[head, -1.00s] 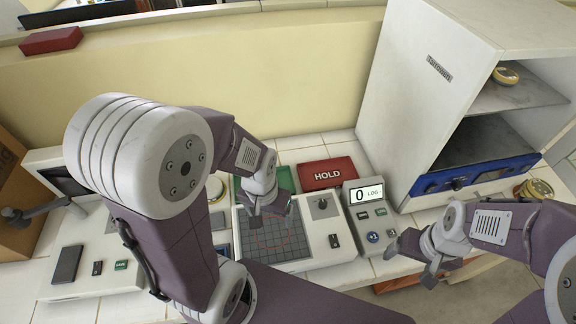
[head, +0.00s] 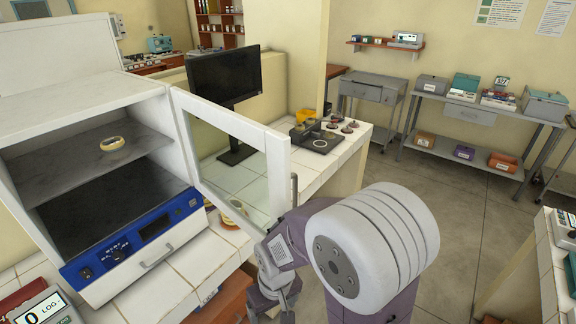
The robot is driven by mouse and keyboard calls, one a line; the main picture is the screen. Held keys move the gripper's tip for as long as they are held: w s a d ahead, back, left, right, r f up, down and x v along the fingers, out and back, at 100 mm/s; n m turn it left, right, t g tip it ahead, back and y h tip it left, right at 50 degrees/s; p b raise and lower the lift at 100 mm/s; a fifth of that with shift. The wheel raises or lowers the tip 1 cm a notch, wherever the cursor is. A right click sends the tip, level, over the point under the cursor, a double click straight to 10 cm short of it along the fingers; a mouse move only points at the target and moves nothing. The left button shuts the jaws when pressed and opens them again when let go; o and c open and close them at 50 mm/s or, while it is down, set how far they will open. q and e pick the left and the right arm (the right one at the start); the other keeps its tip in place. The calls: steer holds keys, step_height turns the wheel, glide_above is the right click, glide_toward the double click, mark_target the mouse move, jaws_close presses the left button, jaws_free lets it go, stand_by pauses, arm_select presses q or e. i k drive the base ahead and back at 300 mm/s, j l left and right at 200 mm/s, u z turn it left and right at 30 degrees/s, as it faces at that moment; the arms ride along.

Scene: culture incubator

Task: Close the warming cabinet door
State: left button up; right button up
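The warming cabinet (head: 150,250) stands at the left, white with a blue control panel (head: 130,240). Its door (head: 277,150), a white frame around a clear pane, stands open, swung out to the right from the cabinet's right edge. An upright handle (head: 294,188) shows at the door's outer edge. My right gripper (head: 274,300) is low, below the door's outer lower corner and apart from the handle. Its fingers are small and partly hidden, so I cannot tell whether they are open. My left gripper is out of view.
A yellow-rimmed dish (head: 112,143) sits on the cabinet shelf. Another dish (head: 235,212) is on the tiled counter near the door's lower edge, partly behind it. Open floor lies right.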

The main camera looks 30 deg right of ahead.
mark_target(276, 145)
steer(key=i+l+u, duration=0.1)
steer(key=l+u, duration=0.25)
steer(key=l, duration=0.55)
steer(key=l+u, duration=0.4)
steer(key=l, duration=0.45)
steer(key=l+u, duration=0.45)
steer(key=l, duration=0.35)
steer(key=k+j+z, duration=0.15)
steer(key=l+u, duration=0.15)
steer(key=l, duration=0.25)
steer(key=k+l+u, duration=0.1)
steer(key=l, duration=0.35)
steer(key=k+l+u, duration=0.15)
steer(key=l, duration=0.25)
